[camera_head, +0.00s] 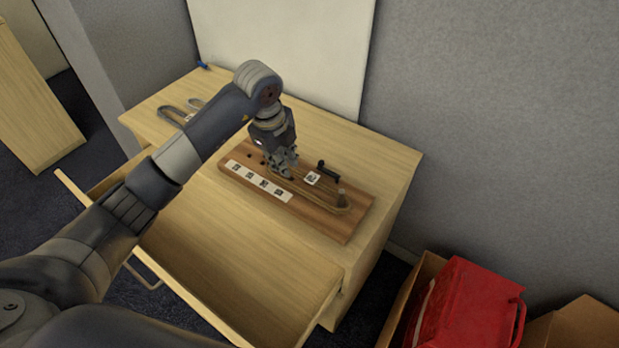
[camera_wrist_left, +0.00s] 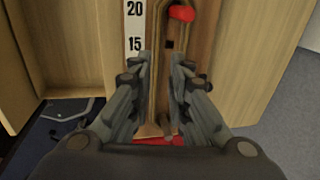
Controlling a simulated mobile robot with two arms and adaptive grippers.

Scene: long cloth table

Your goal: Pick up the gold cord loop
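The gold cord loop (camera_head: 322,204) lies as a thin tan line on a dark wooden board (camera_head: 345,229), stretching from under my left gripper toward a short upright peg (camera_head: 342,198). In the left wrist view the cord (camera_wrist_left: 156,75) runs lengthwise between the two fingers. My left gripper (camera_head: 284,174) points down over the middle of the board, with its fingertips close to it. In the left wrist view the gripper (camera_wrist_left: 163,60) has its fingers apart, one on each side of the cord, and I cannot tell whether they touch it. My right gripper is out of view.
The board rests on a wooden cabinet (camera_head: 395,160) whose drawer (camera_head: 225,265) is pulled out in front. A white label strip (camera_head: 258,182) and a black handle-like part (camera_head: 327,170) are on the board. A red bag (camera_head: 465,305) sits in a box at the lower right.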

